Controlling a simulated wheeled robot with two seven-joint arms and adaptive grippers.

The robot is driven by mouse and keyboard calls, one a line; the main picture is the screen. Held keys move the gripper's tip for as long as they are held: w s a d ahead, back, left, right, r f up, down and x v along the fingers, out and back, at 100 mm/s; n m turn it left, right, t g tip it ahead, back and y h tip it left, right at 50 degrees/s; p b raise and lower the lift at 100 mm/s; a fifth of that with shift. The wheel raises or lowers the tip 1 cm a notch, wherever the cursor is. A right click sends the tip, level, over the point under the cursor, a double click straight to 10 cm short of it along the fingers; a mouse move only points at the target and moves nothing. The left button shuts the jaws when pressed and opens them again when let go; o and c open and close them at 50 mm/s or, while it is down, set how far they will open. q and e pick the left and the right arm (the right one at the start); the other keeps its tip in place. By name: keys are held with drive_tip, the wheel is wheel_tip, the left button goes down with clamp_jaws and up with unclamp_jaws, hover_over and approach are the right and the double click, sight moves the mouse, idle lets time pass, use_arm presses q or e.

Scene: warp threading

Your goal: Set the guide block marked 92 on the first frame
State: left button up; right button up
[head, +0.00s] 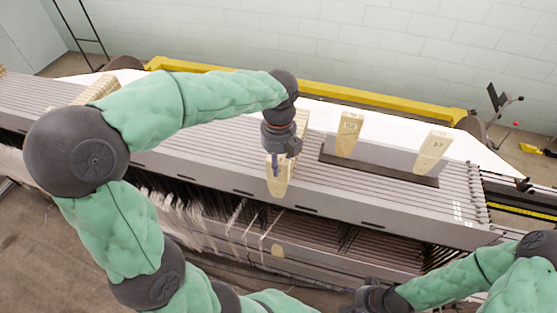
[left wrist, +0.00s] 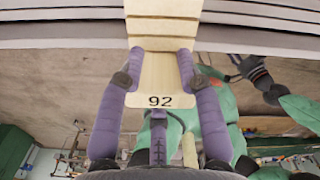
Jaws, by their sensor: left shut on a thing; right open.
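The guide block marked 92 (left wrist: 158,82) is pale wood with grooves across its far part. My left gripper (left wrist: 158,66) is shut on it, with one purple finger on each side. In the head view the block (head: 277,184) hangs below the left gripper (head: 277,158), over the front part of the long grey frames (head: 350,205). I cannot tell whether it touches them or which frame is the first. My right gripper (head: 372,299) is low at the bottom of the head view, open and apart from the frames; its fingers are hard to make out.
Two other pale blocks stand on a dark strip at the right: one (head: 349,133) with an unclear number, one marked 87 (head: 433,152). More pale blocks (head: 97,89) sit at the far left. A yellow beam (head: 370,97) runs behind. White threads (head: 238,218) hang below the frames.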

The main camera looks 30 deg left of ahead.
use_arm(q)
drive_tip(key=shift+f, duration=0.35)
drive_tip(key=o, duration=1)
drive_tip(key=shift+o, duration=0.2)
drive_tip(key=shift+r, duration=0.1)
wheel_tip(320, 180, up, 12)
drive_tip(key=shift+f, duration=0.1)
